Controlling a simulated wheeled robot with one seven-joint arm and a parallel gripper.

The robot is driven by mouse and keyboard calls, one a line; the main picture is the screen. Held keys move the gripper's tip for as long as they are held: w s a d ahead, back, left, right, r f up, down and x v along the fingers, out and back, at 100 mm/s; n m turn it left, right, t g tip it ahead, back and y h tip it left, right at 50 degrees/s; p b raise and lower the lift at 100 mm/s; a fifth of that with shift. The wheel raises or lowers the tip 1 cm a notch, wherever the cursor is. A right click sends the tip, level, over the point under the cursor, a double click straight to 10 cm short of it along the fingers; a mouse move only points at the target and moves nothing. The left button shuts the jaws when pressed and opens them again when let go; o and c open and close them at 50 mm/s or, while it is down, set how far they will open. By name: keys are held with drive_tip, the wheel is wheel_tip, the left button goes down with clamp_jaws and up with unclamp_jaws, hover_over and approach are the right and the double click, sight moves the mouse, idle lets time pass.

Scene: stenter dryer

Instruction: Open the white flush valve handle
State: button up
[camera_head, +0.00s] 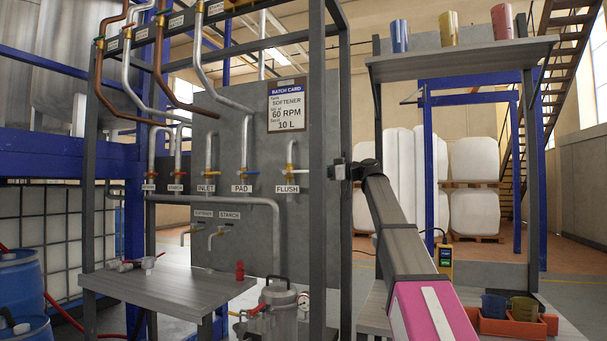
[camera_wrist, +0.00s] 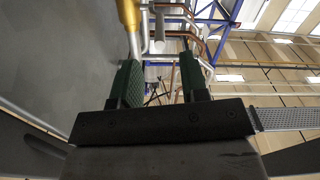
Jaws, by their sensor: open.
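The flush valve is on the upright grey panel in the head view, with its white handle (camera_head: 299,171) pointing right, just above the FLUSH label (camera_head: 287,189). My gripper (camera_head: 334,171) is at about handle height to the right of it, with a visible gap in the picture; the depth between them is hard to judge. In the wrist view my gripper (camera_wrist: 162,82) is open, with its two green-padded fingers apart. A brass fitting and metal pipe (camera_wrist: 129,14) show beyond the left finger.
The blue-handled PAD valve (camera_head: 242,172) and the INLET valve (camera_head: 208,172) are left of flush. A dark upright post (camera_head: 317,230) stands between the flush label and my arm. A shelf with cups (camera_head: 460,57) is at upper right, and a grey table (camera_head: 165,287) at lower left.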

sight(303, 172)
drive_tip(key=x, duration=0.7)
drive_tip(key=shift+w+a, duration=0.15)
drive_tip(key=shift+a, duration=0.2)
clamp_jaws()
